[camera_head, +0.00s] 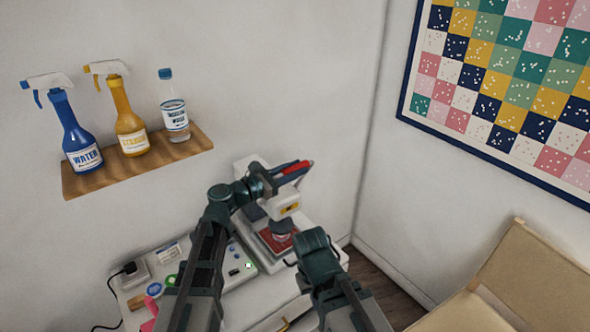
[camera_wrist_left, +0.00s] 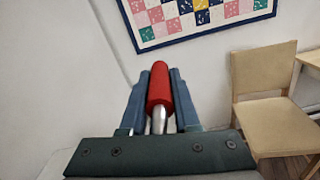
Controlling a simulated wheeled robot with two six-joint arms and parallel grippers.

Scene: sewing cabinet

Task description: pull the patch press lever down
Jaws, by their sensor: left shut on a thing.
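The patch press (camera_head: 286,207) stands on the cabinet top, with a pale body and a dark round head over a red patch on its base. Its lever has a red grip (camera_head: 294,168), which points up and to the right. My left gripper (camera_head: 292,170) is shut on this grip. In the left wrist view the red grip (camera_wrist_left: 159,85) and its metal rod lie between the two blue fingers of the left gripper (camera_wrist_left: 166,75). My right arm stands in front of the press, at its lower right; its fingers cannot be made out.
The cabinet top (camera_head: 262,298) holds a panel with buttons and a green light (camera_head: 248,265), and a plug with a cord at left. A wooden shelf (camera_head: 140,167) above carries a blue and a yellow spray bottle and a clear bottle. A beige chair (camera_head: 535,275) stands at right.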

